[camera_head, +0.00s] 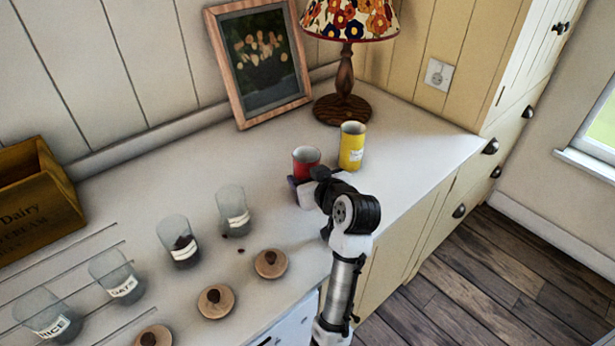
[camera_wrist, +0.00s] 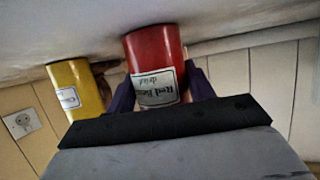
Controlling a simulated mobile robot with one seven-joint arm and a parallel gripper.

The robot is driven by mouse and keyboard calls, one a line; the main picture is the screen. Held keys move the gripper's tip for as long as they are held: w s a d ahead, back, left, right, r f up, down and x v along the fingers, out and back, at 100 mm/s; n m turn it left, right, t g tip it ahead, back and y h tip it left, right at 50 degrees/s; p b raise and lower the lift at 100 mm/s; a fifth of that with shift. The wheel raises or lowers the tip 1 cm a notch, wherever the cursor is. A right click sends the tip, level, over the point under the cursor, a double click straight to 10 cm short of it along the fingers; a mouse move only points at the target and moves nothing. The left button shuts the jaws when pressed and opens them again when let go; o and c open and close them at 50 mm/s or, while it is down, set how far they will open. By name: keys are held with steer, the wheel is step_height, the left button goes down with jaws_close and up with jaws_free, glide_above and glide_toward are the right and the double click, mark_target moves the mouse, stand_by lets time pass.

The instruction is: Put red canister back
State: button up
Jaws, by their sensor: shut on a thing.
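The red canister (camera_head: 306,159) is on the counter side near my arm, left of a yellow canister (camera_head: 352,147). In the wrist view the red canister (camera_wrist: 155,62) has a white label and sits between the two dark fingers of my gripper (camera_wrist: 162,88). My gripper (camera_head: 303,182) is shut on it. The canister looks upright, with its top open. In the wrist view its base seems at or very close to the counter; I cannot tell whether it touches. The yellow canister (camera_wrist: 76,90) stands close beside it. My gripper hides part of the red canister's lower side in the head view.
A lamp (camera_head: 345,85) and a framed picture (camera_head: 258,55) stand behind the canisters. Several glass jars (camera_head: 180,242) and round wooden lids (camera_head: 271,263) are spread left of my arm. A wooden crate (camera_head: 40,205) is at far left. The counter (camera_head: 165,170) is clear behind the jars.

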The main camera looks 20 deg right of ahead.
steer(key=o, duration=1.1)
steer(key=shift+c, duration=0.2)
steer(key=shift+r, duration=0.15)
steer(key=b+v, duration=0.1)
steer(key=v, duration=1.1)
steer(key=shift+b, duration=0.35)
